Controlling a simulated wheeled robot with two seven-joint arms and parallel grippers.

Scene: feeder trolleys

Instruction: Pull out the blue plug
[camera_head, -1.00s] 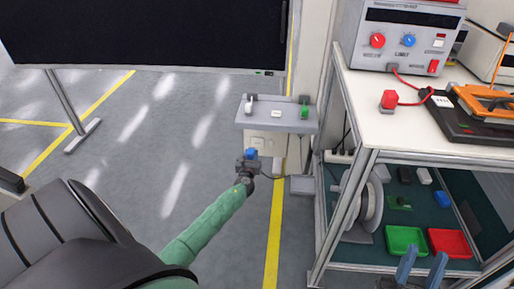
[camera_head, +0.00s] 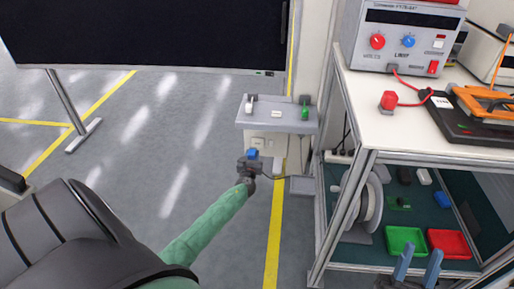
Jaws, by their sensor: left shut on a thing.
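The blue plug (camera_head: 252,154) is small and sits at the end of my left arm, in front of the wall below the grey shelf. My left gripper (camera_head: 249,163) is shut on it. A dark cable runs from the plug to the right. A pale socket plate (camera_head: 272,140) is on the wall under the shelf; its lower part is partly hidden by the plug and gripper. Whether the plug touches the socket is hard to tell at this size. My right gripper (camera_head: 418,264) shows two blue-grey fingers, spread apart and empty, at the bottom right.
The grey shelf (camera_head: 278,123) holds a white and a green plug-like item. A workbench (camera_head: 400,128) with a power supply (camera_head: 405,40) stands at the right. Its lower shelf holds a cable reel (camera_head: 368,207), a green tray (camera_head: 406,233) and a red tray (camera_head: 468,243).

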